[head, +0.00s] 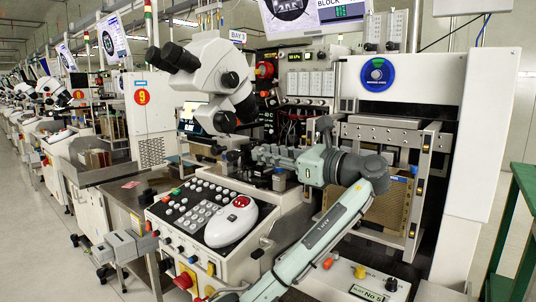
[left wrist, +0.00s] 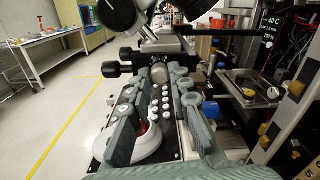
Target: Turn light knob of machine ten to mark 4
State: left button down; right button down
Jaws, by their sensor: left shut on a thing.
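My left gripper (head: 256,155) reaches in below the microscope (head: 208,75) of the nearest machine, its fingers pointing left. In the left wrist view, my left gripper (left wrist: 157,78) has its two fingers on either side of a round grey knob (left wrist: 158,72) under the microscope, and it is shut on that knob. In the head view the knob is hidden by the fingers and the microscope. No scale marks around the knob can be read, so its setting cannot be told. My right gripper is in neither view.
The sloped control panel (head: 188,208) with several buttons and a white mouse-like controller (head: 232,222) lies below the gripper. A steel press frame (head: 388,135) stands to the right. A red number 9 sign (head: 142,97) marks the machine behind.

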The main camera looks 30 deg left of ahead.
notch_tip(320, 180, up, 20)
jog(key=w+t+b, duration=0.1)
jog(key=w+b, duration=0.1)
jog(key=b, duration=0.7)
pick_arm(q)
jog(key=shift+n+b, duration=1.4)
jog(key=shift+n, duration=12.6)
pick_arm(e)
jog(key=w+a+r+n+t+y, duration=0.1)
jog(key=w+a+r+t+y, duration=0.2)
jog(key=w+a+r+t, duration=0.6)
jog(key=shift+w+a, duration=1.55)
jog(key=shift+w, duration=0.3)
pick_arm(q)
jog(key=c, duration=1.4)
grip_release()
